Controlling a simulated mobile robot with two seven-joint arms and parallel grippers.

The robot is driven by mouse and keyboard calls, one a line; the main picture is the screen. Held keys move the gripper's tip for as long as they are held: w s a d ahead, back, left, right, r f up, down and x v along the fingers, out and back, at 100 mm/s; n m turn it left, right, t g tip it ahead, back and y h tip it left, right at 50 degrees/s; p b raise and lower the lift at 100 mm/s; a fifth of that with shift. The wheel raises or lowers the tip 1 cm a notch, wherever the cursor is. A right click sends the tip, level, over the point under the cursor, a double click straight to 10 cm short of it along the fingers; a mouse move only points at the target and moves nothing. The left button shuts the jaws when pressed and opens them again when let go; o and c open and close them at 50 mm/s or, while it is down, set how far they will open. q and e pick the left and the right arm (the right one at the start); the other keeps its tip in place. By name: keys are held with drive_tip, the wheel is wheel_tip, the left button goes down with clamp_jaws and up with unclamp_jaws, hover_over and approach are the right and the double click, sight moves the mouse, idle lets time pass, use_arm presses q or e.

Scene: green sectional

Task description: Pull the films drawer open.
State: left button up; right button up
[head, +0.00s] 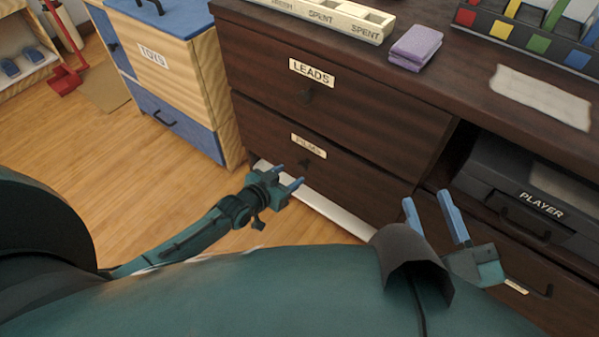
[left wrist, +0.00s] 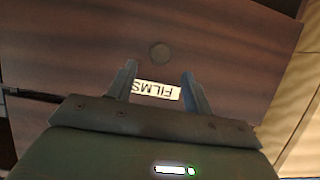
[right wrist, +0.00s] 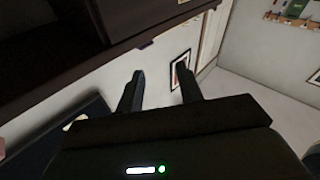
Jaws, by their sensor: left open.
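The films drawer (head: 355,185) is the lower dark wood drawer in the head view, and its front looks flush and shut. Its films label (head: 309,145) sits above a dark round knob (head: 306,162). My left gripper (head: 292,175) is open and empty in front of this drawer, just below the knob in the picture. In the left wrist view the knob (left wrist: 160,53) lies just beyond and between the open fingertips, and the films label (left wrist: 158,89) shows upside down. I see no contact with the knob. My right gripper (head: 425,198) is open and empty, in front of the player shelf.
The leads drawer (head: 330,85) is directly above, also shut. A player box (head: 520,190) sits in the open shelf at right. A toys cabinet (head: 180,85) stands left of the dresser. Wooden floor (head: 150,205) is clear around my left arm.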

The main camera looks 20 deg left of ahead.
sight(301, 167)
use_arm(q)
drive_tip(key=b+x, duration=0.2)
drive_tip(key=x, duration=0.4)
drive_tip(key=shift+c, duration=0.2)
clamp_jaws()
